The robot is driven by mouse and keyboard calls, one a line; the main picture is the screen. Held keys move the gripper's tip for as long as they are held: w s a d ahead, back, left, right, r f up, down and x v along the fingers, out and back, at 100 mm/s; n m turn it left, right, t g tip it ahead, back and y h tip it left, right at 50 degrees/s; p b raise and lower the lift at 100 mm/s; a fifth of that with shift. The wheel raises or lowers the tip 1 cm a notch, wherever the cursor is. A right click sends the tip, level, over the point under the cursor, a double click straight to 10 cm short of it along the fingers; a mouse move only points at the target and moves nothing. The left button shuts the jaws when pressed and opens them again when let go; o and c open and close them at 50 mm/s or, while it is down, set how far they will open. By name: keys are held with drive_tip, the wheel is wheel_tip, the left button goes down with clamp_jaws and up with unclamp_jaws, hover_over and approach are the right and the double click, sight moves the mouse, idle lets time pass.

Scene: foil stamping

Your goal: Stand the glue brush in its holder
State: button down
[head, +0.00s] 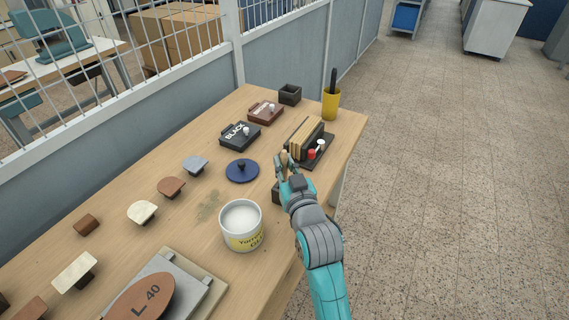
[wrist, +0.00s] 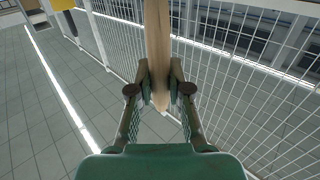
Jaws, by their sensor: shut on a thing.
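My gripper (head: 287,168) is over the table's right edge and shut on a pale wooden handle, which I take to be the glue brush (head: 284,156). The wrist view shows the handle (wrist: 157,45) upright between the two fingers (wrist: 159,92); the brush's bristle end is hidden. A dark block (head: 276,194) shows just below and left of my gripper, mostly covered by it; it may be the holder, but I cannot tell. The white glue tub (head: 243,240) with a yellow label stands open, nearer and to the left of my gripper.
On the wooden table (head: 215,120), a dark rack (head: 320,150) stands just beyond my gripper. A yellow cup (head: 331,105) and small black box (head: 290,94) are at the far end. A round blue piece (head: 242,171) lies left. Floor to the right is clear.

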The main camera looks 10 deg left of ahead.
drive_tip(key=shift+f, duration=0.15)
drive_tip(key=c, duration=1)
unclamp_jaws()
drive_tip(key=shift+s, duration=0.1)
drive_tip(key=v, duration=1.2)
drive_tip(key=shift+d, duration=0.1)
